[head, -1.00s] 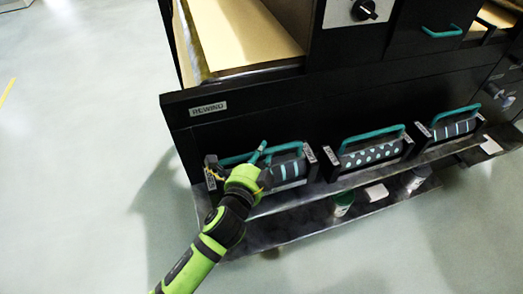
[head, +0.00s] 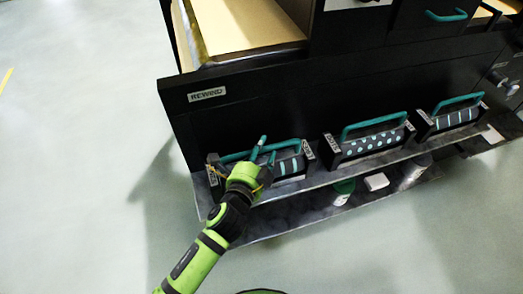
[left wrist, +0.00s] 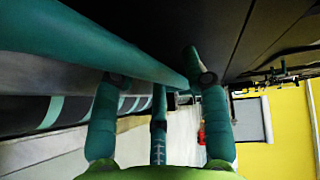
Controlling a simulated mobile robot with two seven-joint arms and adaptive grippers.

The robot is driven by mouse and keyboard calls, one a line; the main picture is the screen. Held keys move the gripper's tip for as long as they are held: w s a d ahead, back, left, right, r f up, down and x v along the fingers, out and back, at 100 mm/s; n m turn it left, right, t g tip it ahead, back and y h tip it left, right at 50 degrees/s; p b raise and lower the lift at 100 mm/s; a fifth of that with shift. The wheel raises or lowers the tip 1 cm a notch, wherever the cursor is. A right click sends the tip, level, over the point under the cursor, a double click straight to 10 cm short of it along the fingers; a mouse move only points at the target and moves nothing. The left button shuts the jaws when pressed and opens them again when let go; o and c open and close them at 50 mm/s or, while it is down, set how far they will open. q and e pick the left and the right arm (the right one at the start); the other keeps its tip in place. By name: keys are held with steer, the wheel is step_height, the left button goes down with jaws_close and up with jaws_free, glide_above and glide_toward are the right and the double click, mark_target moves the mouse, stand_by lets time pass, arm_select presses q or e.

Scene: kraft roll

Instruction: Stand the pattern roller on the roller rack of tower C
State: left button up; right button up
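A pattern roller with pale blue stripes (head: 289,166) sits in a dark holder at the left end of the low shelf, its teal handle (head: 235,157) raised above it. My left gripper (head: 264,154) is at this handle, with its teal fingers standing apart. In the left wrist view the handle bar (left wrist: 90,45) runs across the fingers (left wrist: 158,105), and the striped roller (left wrist: 50,112) lies beyond. Contact with the bar is unclear. A dotted roller (head: 372,142) and another striped roller (head: 457,117) sit to the right. My right gripper is not in view.
The black machine with a REWIND label (head: 207,94) rises behind the shelf. Below, a lower shelf (head: 300,213) holds a green-lidded jar (head: 343,191), a white block (head: 376,181) and a pale can (head: 414,171). The floor (head: 80,180) at the left is clear.

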arm_select(q)
steer(key=v, duration=1.2)
steer(key=shift+r, duration=0.2)
steer(key=shift+a, duration=0.1)
